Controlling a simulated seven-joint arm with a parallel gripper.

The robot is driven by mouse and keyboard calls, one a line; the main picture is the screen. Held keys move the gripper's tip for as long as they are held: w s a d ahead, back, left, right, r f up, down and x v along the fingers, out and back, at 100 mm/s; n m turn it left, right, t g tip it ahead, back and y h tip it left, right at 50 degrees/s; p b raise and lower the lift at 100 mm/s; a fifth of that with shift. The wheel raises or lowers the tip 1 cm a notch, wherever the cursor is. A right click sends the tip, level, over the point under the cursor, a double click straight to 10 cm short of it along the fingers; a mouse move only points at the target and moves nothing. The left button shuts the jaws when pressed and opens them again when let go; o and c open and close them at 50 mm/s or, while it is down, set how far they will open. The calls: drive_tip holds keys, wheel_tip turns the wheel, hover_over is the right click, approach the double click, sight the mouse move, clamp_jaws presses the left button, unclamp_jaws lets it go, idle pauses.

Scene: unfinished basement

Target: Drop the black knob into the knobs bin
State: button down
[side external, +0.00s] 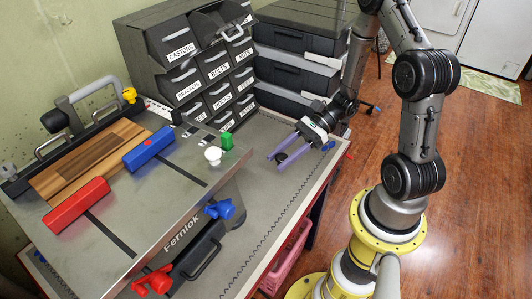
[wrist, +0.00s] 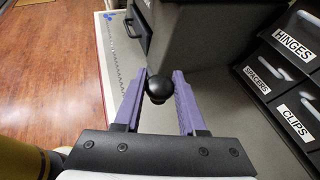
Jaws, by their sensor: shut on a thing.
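The black knob (wrist: 158,88) is held between the purple fingertips of my gripper (wrist: 160,78). In the side external view, the knob (side external: 281,157) shows dark between the fingers of my gripper (side external: 277,158), over the grey bench top, right of the bin cabinet. A bank of dark labelled bins (side external: 180,70) stands at the back. One top drawer (side external: 213,22) is pulled out; I cannot read its label. Readable labels include CASTORS, BOLTS and NUTS, and in the wrist view HINGES, SPACERS and CLIPS. I cannot make out a knobs label.
A raised metal fixture table (side external: 150,210) with red (side external: 76,205) and blue (side external: 148,149) blocks fills the left. A white knob (side external: 213,155) and a green piece (side external: 226,141) sit on its edge. Stacked dark cases (side external: 290,72) stand right of the bins. The bench front is mostly clear.

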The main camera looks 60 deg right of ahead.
sight(225, 5)
drive_tip(key=shift+s+r, duration=0.15)
drive_tip(key=shift+s, duration=0.3)
drive_tip(key=shift+r, duration=0.15)
drive_tip(key=shift+w+r+m+t+h, duration=0.2)
drive_tip(key=shift+m+t+h, duration=0.1)
drive_tip(key=shift+m, duration=0.1)
drive_tip(key=w+d+r+m+t+h, duration=0.1)
drive_tip(key=w+d+r+m+t, duration=0.1)
drive_tip(key=w+d+r, duration=0.6)
drive_tip(key=w+d+r+m+t+h, duration=0.15)
drive_tip(key=w+r, duration=0.25)
drive_tip(key=r, duration=0.7)
wheel_tip(225, 5, up, 23)
drive_tip(key=s+a, duration=0.2)
drive_tip(key=w+d+f, duration=0.1)
drive_tip(key=w+f, duration=0.2)
drive_tip(key=w, duration=0.1)
drive_tip(key=w+d+f, duration=0.1)
drive_tip(key=w+f, duration=0.1)
drive_tip(key=w, duration=0.2)
drive_tip(key=w+d+f, duration=0.1)
drive_tip(key=w+f, duration=0.2)
drive_tip(key=w, duration=0.2)
drive_tip(key=shift+f, duration=0.35)
drive_tip(key=f, duration=0.1)
drive_tip(key=w+f, duration=0.1)
drive_tip(key=f, duration=0.1)
drive_tip(key=shift+f, duration=0.65)
